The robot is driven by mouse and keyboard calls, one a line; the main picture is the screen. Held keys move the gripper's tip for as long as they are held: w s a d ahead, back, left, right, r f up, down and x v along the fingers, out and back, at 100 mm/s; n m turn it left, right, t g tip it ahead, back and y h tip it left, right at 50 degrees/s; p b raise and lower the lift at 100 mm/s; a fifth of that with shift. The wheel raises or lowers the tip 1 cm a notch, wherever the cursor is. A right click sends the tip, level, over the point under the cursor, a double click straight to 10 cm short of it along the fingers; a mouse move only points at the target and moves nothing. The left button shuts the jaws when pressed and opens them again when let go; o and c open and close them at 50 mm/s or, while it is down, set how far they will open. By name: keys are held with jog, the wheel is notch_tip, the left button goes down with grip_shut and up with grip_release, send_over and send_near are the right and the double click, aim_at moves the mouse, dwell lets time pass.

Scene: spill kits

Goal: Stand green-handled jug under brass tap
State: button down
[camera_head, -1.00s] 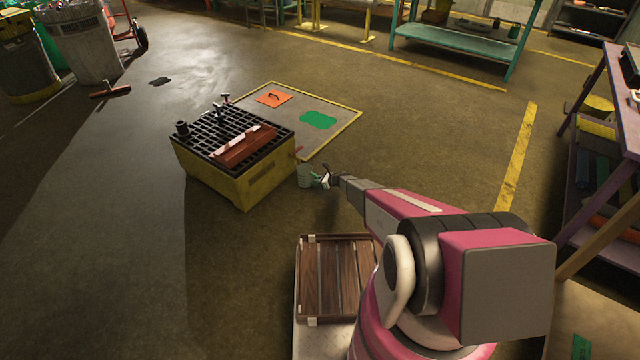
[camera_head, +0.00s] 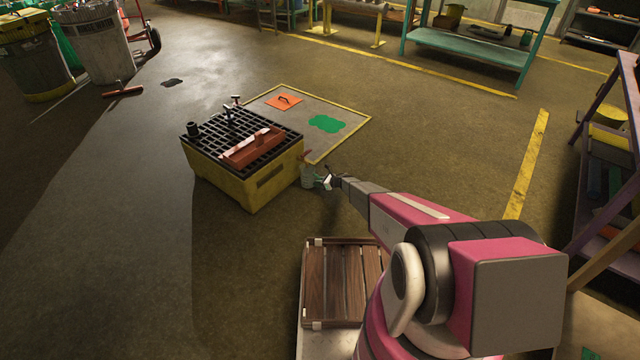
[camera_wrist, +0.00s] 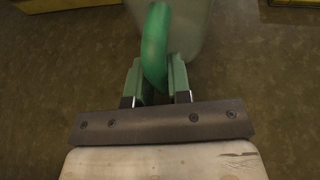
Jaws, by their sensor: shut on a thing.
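The green-handled jug has a pale body (camera_head: 307,178) and shows small beside the yellow tub's right end. My gripper (camera_head: 326,181) is shut on its green handle, from the jug's right. In the wrist view the curved green handle (camera_wrist: 155,42) sits between my fingers (camera_wrist: 157,84), and the pale jug body (camera_wrist: 190,22) is beyond it, partly cut off by the frame. A small reddish fitting (camera_head: 305,155) at the tub's right end, just above the jug, may be the tap; its brass cannot be made out. Whether the jug touches the floor cannot be told.
The yellow tub (camera_head: 238,190) has a black grating with a red-brown tray (camera_head: 252,149) on it. A yellow-bordered floor patch (camera_head: 345,110) holds a green spill shape (camera_head: 326,124) and an orange square (camera_head: 284,101). A purple rack (camera_head: 633,100) stands right. Floor between is clear.

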jog(key=shift+f, duration=0.3)
dwell(0.7)
jog(key=c, duration=1)
grip_release()
jog(key=shift+d, duration=0.1)
jog(key=shift+v, duration=3.95)
